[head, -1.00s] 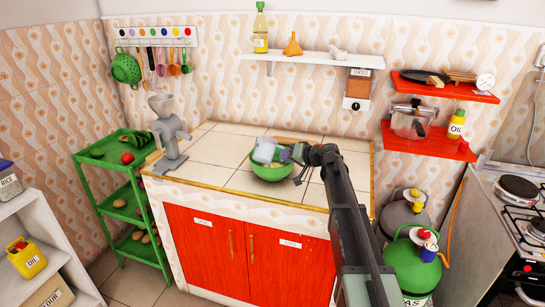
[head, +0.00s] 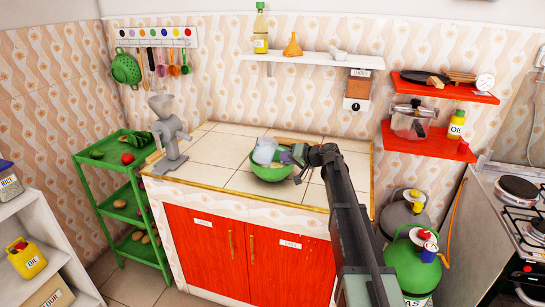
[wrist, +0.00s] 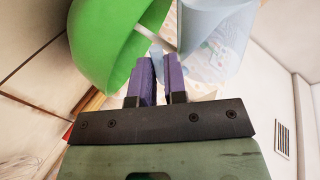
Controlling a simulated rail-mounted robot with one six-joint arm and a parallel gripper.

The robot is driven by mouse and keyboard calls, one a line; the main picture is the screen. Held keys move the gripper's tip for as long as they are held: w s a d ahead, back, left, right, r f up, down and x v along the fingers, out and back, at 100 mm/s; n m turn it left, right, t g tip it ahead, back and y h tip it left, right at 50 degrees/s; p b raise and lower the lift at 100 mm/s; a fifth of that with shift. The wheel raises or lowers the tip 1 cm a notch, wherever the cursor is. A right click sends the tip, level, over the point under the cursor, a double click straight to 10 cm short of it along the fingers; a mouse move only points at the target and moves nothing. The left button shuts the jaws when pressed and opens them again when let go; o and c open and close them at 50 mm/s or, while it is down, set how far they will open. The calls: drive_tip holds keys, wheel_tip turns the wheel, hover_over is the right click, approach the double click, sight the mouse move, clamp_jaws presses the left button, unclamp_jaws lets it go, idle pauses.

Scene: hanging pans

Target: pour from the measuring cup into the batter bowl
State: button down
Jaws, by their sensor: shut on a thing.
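The pale blue, see-through measuring cup (head: 265,150) is over the bowl, tilted. My gripper (head: 292,154) is at the bowl's right side and is shut on the cup. In the wrist view, the purple fingers (wrist: 161,82) are close together, with the cup (wrist: 212,35) beyond them on the right and the bowl (wrist: 105,45) on the left. The cup's contents, and whether anything is flowing, cannot be made out.
A grey grinder (head: 168,133) stands at the counter's left end. A wooden piece (head: 290,141) lies behind the bowl. A white shelf (head: 312,58) and red shelves (head: 430,141) are on the wall. The counter left of the bowl is clear.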

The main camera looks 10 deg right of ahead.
drive_tip(key=shift+r+m+g+p, duration=0.25)
drive_tip(key=shift+m+g+p, duration=0.05)
drive_tip(key=shift+m+p, duration=0.1)
idle(0.5)
drive_tip(key=shift+f+m+g+y+b, duration=0.4)
drive_tip(key=shift+f+m, duration=0.15)
drive_tip(key=shift+m, duration=0.05)
idle(0.7)
drive_tip(key=shift+w+d+r+m+g+p, duration=0.2)
drive_tip(key=shift+w+m, duration=0.05)
drive_tip(key=shift+w, duration=0.1)
drive_tip(key=shift+w+d+r+m+g+p, duration=0.15)
drive_tip(key=shift+w+m+g+p, duration=0.05)
drive_tip(key=shift+w+m, duration=0.1)
idle(0.6)
drive_tip(key=shift+r+m+g+y+p, duration=0.25)
drive_tip(key=shift+m+g+y+p, duration=0.05)
drive_tip(key=shift+m, duration=0.15)
idle(0.4)
